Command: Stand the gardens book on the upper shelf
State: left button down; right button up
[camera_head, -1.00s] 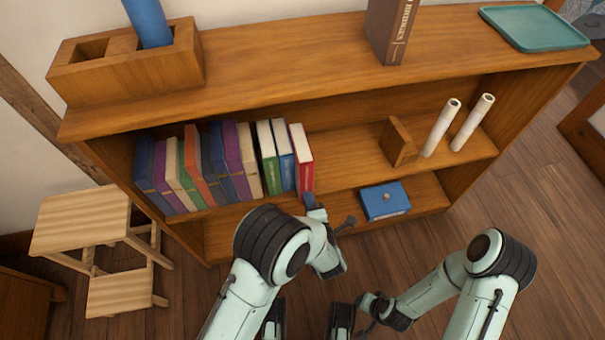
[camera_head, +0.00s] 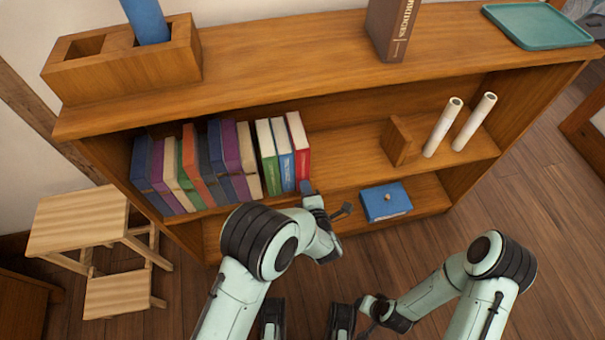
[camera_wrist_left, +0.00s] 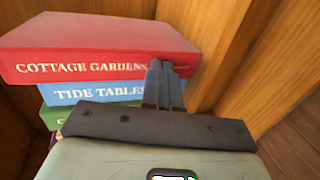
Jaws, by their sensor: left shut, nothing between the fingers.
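The red Cottage Gardens book (camera_head: 299,146) stands at the right end of the book row on the upper inner shelf (camera_head: 345,172), beside the blue Tide Tables book (camera_head: 281,157). In the left wrist view its red spine (camera_wrist_left: 95,66) shows white lettering, and the picture is turned sideways. My left gripper (camera_head: 309,188) is shut and empty at the lower front of the red book. Its fingertips (camera_wrist_left: 164,78) overlap the spine's end in the wrist view; whether they touch cannot be told. My right gripper (camera_head: 365,307) is low in front of the bookcase, its fingers unclear.
A bookend (camera_head: 396,141) and two white rolls (camera_head: 442,127) stand farther right on that shelf, with free room between. A blue box (camera_head: 385,202) sits on the bottom shelf. A wooden step stool (camera_head: 80,221) stands at left. A brown book (camera_head: 392,30) stands on top.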

pick_arm(q)
jog(key=s+d+p, duration=0.1)
jog(key=s+d, duration=0.1)
jog(key=s, duration=0.5)
jog(key=shift+d+p, duration=0.15)
jog(key=shift+p, duration=0.2)
pick_arm(e)
jog(key=shift+r, duration=0.85)
jog(key=shift+s, duration=0.1)
